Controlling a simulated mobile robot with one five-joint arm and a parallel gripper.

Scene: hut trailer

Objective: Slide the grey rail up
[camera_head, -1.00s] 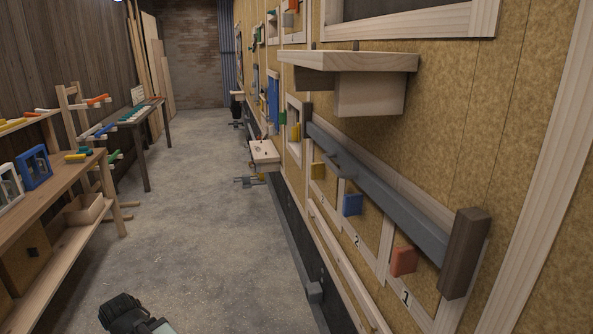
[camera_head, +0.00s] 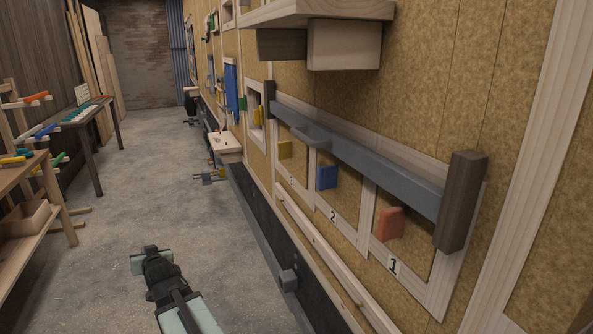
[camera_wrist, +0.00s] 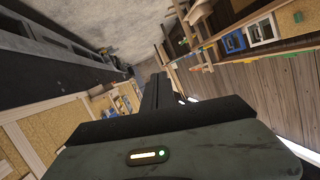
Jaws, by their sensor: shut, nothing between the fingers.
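The grey rail (camera_head: 365,160) is a long bar along the right wall, between two dark brown end blocks, the near one (camera_head: 461,203) and the far one (camera_head: 269,99). A short grey tab (camera_head: 311,134) sticks out from it toward the aisle. The rail lies across the upper part of a pale frame with numbered openings. My gripper (camera_head: 149,258) is low over the floor at the bottom of the head view, well left of the rail and apart from it. It is shut and empty. In the wrist view my gripper (camera_wrist: 158,80) points along the aisle.
Yellow (camera_head: 285,150), blue (camera_head: 327,177) and red (camera_head: 389,224) blocks sit in the openings below the rail. A wooden shelf (camera_head: 330,12) juts out above it. A lower grey bar with a knob (camera_head: 288,278) runs near the floor. Workbenches stand left; the floor between is clear.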

